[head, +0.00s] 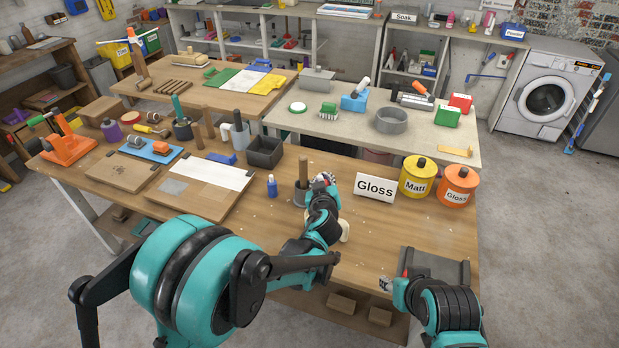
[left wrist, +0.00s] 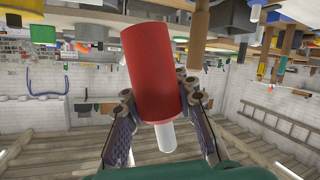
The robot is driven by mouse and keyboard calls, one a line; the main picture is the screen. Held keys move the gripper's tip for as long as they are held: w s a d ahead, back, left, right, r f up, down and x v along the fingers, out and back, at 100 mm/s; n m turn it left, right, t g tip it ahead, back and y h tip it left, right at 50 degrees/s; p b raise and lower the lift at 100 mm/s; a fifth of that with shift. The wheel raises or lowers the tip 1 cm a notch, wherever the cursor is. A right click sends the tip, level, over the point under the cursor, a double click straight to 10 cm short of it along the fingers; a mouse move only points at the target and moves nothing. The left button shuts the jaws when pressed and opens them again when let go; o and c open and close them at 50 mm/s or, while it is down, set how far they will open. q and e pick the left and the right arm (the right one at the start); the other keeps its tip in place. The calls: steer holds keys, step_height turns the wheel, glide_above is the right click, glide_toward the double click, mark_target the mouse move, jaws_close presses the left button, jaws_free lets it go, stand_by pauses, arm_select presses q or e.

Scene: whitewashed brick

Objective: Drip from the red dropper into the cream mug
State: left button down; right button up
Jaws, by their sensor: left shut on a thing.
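My left gripper (head: 325,180) is over the table, beside a grey pot with a brown handle. In the left wrist view its two fingers are shut on the red dropper (left wrist: 152,70), a thick red cylinder with a white tip. That view is upside down, so the tip points up, away from the tables. In the head view the dropper is mostly hidden by the gripper. A cream rounded thing, probably the cream mug (head: 344,230), shows only in part behind my left forearm. My right gripper (head: 386,284) is low at the front right, by a grey tray; its jaw gap is unclear.
A Gloss sign (head: 375,187), a yellow Matt tin (head: 418,177) and an orange Gloss tin (head: 457,186) stand to the right. A blue bottle (head: 272,187) and a black bin (head: 265,151) stand left. The grey tray (head: 437,264) is at the front-right edge. Table between sign and tray is clear.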

arm_select(q)
step_height(320, 180, down, 7)
steer(key=d+n+t+h+b, duration=0.1)
steer(key=d+n+t+b, duration=0.1)
steer(key=n+b, duration=0.3)
steer(key=b, duration=0.3)
steer(key=shift+w+t+h, duration=0.35)
steer(key=shift+t+h, duration=0.05)
steer(key=shift+f+b, duration=0.35)
steer(key=shift+b, duration=0.05)
steer(key=shift+w+d+r+n+t, duration=0.15)
steer(key=shift+r+n+t, duration=0.25)
steer(key=shift+n, duration=0.45)
steer(key=shift+s+d+r+n+t, duration=0.1)
steer(key=shift+d+r+n+t, duration=0.2)
steer(key=shift+n, duration=0.55)
steer(key=shift+a+r, duration=0.1)
stand_by(1.0)
steer(key=a+f+m+g, duration=0.1)
steer(key=m, duration=0.1)
steer(key=f+m+g+y+p, duration=0.1)
steer(key=m, duration=0.2)
steer(key=a+f+m+g, duration=0.1)
steer(key=m+g, duration=0.1)
steer(key=m, duration=0.1)
steer(key=shift+s+a+f+y+p, duration=0.3)
steer(key=shift+s+p, duration=0.1)
steer(key=shift+r, duration=0.15)
steer(key=shift+r+p, duration=1.8)
steer(key=shift+r, duration=0.6)
